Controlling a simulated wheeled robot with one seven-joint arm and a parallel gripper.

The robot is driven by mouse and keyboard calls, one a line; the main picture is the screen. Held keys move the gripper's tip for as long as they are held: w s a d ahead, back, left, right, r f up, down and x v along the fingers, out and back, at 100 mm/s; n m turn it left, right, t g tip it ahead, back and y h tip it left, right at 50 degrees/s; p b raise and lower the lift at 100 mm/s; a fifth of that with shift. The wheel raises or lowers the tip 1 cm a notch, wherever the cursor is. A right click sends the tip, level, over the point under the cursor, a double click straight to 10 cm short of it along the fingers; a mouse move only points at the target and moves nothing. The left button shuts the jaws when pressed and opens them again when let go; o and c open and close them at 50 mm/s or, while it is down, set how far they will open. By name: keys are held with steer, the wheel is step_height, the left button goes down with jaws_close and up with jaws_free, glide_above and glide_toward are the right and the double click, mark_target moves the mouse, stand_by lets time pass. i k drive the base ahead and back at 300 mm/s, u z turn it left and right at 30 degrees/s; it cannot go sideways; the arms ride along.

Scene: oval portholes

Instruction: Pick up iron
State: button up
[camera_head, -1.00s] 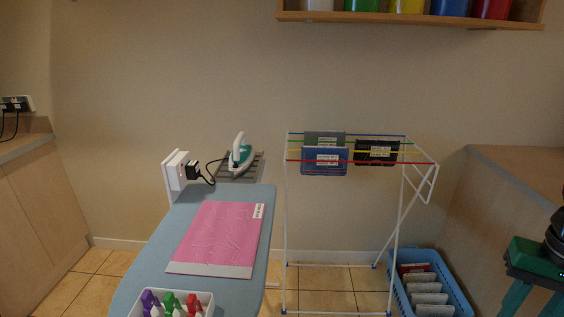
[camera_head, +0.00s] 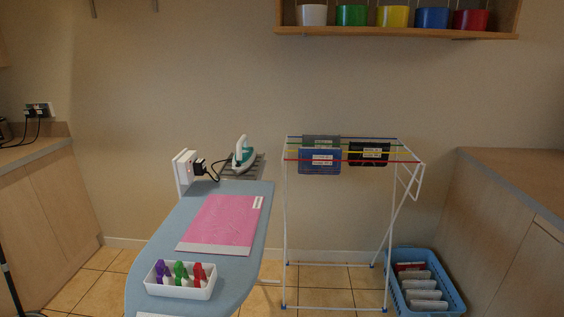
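The iron (camera_head: 243,153) is white and teal. It stands on the grey rack (camera_head: 254,167) at the far end of the blue ironing board (camera_head: 167,234). A black cord runs from near the iron to a plug (camera_head: 199,166) in a white socket box (camera_head: 184,172) at the board's far left. A pink cloth (camera_head: 222,222) with a white label lies flat on the board. My gripper is not in view.
A white tray (camera_head: 180,291) with purple, green and red clips sits on the board's near part. A drying rack (camera_head: 285,230) with dark and blue cloths stands to the right. A blue basket (camera_head: 459,303) is on the floor. Counters flank both sides; a shelf with coloured pots (camera_head: 392,16) hangs above.

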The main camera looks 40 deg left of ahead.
mark_target(247, 160)
steer(key=u, duration=0.1)
steer(key=i, duration=1.75)
steer(key=u, duration=1.2)
steer(key=i, duration=0.85)
steer(key=u, duration=0.7)
